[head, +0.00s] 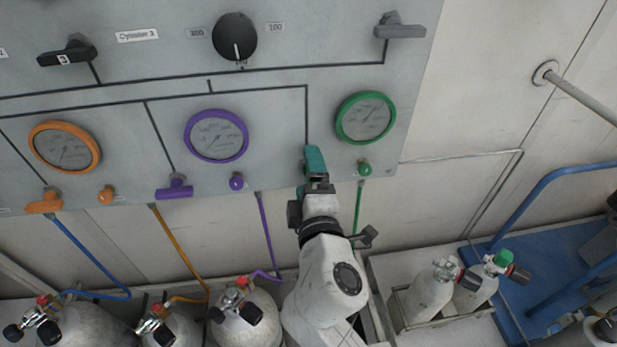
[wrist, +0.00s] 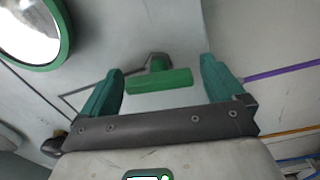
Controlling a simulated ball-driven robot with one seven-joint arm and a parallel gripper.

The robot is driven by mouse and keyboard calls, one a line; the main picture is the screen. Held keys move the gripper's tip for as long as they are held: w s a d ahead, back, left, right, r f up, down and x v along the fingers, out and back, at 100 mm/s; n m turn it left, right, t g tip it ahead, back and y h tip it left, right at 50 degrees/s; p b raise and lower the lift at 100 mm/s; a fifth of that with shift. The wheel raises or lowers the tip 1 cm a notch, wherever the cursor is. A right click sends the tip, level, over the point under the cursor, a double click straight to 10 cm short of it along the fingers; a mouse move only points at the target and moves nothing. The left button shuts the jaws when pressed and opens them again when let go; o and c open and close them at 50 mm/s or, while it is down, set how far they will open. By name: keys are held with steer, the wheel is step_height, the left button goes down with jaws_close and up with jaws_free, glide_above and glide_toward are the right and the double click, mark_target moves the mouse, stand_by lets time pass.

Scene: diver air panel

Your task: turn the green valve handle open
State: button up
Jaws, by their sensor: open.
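The green valve handle (wrist: 160,81) is a T-shaped bar on a grey stem, fixed to the grey panel. In the wrist view it lies between the two teal fingers of my gripper (wrist: 162,68), its bar running across from one finger toward the other. A gap shows at each end of the bar, and I see no contact. My gripper is open and empty. In the head view my gripper (head: 315,160) is at the panel's lower edge, below and left of the green-rimmed gauge (head: 366,118), and hides the handle.
A small green knob (head: 364,168) sits close to the right of my gripper, with a green hose below. A purple valve handle (head: 175,189) and purple knob (head: 237,182) are to the left. Gas cylinders (head: 247,318) stand below. The wall right of the panel is mostly clear.

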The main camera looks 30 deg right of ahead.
steer(key=shift+s, duration=0.1)
steer(key=b+v, duration=0.2)
steer(key=v, duration=0.8)
steer(key=shift+s+b, duration=0.3)
steer(key=shift+b, duration=0.05)
